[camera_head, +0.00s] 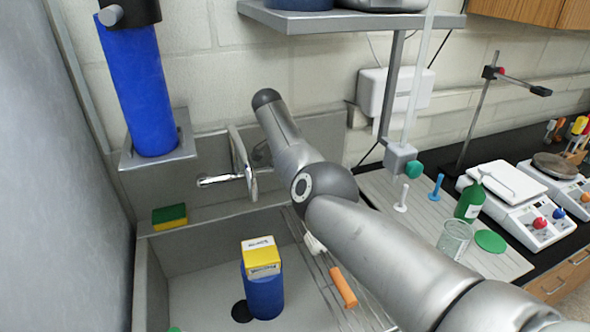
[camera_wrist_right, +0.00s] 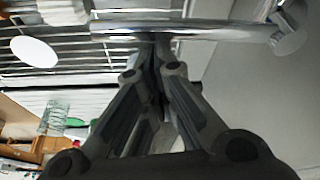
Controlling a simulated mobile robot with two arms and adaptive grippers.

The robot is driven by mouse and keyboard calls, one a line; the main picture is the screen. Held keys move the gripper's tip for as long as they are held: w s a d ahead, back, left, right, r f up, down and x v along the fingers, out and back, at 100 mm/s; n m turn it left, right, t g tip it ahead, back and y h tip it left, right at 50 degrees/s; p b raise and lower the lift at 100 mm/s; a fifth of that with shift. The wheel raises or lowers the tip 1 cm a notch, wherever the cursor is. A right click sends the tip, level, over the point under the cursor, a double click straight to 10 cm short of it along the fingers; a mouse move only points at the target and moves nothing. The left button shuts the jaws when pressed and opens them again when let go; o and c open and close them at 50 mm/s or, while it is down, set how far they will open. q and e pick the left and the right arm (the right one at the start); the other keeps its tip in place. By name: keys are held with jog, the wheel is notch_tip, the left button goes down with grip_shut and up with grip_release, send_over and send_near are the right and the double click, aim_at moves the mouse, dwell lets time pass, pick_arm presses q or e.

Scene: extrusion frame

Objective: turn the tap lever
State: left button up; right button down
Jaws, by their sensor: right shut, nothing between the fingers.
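The chrome tap (camera_head: 243,165) is mounted on the back wall of the sink, with its spout (camera_head: 215,180) pointing left. A flat upright chrome piece, which looks like the lever (camera_head: 238,148), stands at the tap. My right arm reaches in from the lower right, and its wrist is just right of the tap. My right gripper is mostly hidden behind the wrist in the head view. In the right wrist view my right gripper (camera_wrist_right: 153,58) is shut and empty, its tips close to a horizontal chrome bar (camera_wrist_right: 190,30) of the tap. Contact is unclear. My left gripper is not in view.
A blue bottle with a yellow-and-white box (camera_head: 262,257) stands in the sink (camera_head: 200,290). A green-yellow sponge (camera_head: 169,216) lies on its left ledge. A blue cylinder (camera_head: 138,90) stands upper left. A shelf (camera_head: 350,20) overhangs behind my arm. Glassware and scales occupy the right counter.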

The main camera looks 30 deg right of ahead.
pick_arm(q)
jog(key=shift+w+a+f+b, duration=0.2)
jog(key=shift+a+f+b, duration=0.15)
jog(key=shift+b, duration=0.1)
pick_arm(e)
notch_tip(320, 180, up, 10)
jog(key=shift+d, duration=0.2)
